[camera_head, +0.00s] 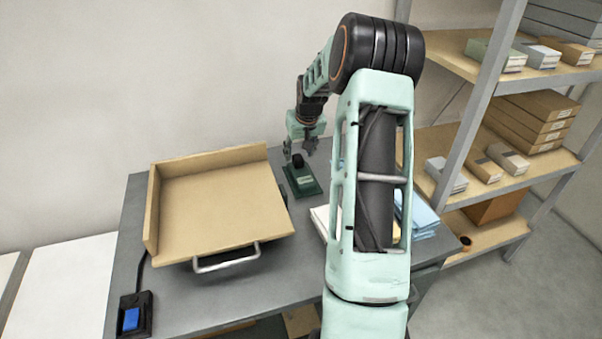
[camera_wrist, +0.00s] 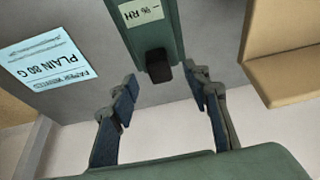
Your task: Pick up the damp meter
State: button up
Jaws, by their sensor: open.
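The damp meter (camera_head: 304,181) is a dark green device with a black knob, on the grey table to the right of the tan wooden tray. In the wrist view the damp meter (camera_wrist: 152,32) shows its pale "% RH" label, with its black end towards my gripper. My gripper (camera_head: 299,149) is above the black end in the head view. In the wrist view my gripper (camera_wrist: 163,84) is open, its two dark blue finger pads apart on either side of the meter's near end. Nothing is held. The gap between pads and meter is hard to judge.
The tan tray (camera_head: 158,213) with a metal handle stands close on the left. A paper pack (camera_wrist: 50,66) marked "PLAIN 80 G" lies on the other side of the meter. A blue switch (camera_head: 131,319) is at front left. Shelves with boxes (camera_head: 537,118) stand right.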

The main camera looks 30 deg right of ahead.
aim_at(299, 158)
jog(key=x, duration=0.4)
jog(key=shift+s+f, duration=0.1)
jog(key=shift+c, duration=0.2)
grip_shut()
